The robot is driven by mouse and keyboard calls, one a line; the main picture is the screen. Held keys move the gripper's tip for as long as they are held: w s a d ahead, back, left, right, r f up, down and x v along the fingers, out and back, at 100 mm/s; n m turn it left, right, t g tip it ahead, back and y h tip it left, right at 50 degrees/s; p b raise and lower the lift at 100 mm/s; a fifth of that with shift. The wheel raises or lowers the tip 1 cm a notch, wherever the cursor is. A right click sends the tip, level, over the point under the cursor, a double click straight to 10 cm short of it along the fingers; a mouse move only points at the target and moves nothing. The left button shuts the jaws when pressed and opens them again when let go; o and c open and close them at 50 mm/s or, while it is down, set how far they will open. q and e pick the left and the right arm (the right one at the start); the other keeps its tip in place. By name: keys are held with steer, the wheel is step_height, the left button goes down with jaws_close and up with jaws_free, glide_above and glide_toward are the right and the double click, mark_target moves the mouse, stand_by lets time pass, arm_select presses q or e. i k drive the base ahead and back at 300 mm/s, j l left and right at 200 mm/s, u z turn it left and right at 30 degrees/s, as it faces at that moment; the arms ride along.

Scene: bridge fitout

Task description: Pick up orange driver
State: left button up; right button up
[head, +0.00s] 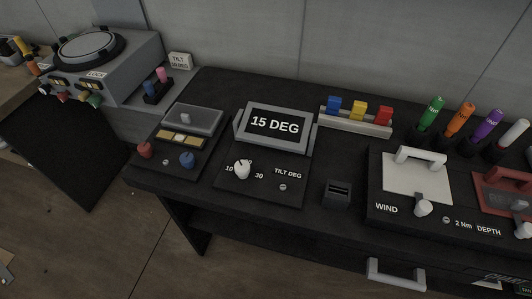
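The orange driver (460,119) stands upright with a slight tilt in a dark holder at the back right of the black bench. Its lower end is hidden in the holder. A green driver (431,112) stands to its left. A purple driver (488,124) and a white driver (514,132) stand to its right. Neither of my grippers can be made out in the head view.
In front of the drivers is a black WIND panel (387,209) with a white handled cover (417,180). A rack (355,122) of coloured blocks stands left of them. A tilt display (275,124) is mid-bench. A drawer handle (396,275) juts from the front.

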mark_target(467, 110)
steer(key=z, duration=1.4)
steer(key=i+l+u, duration=0.1)
steer(key=l+u, duration=0.15)
steer(key=u, duration=0.2)
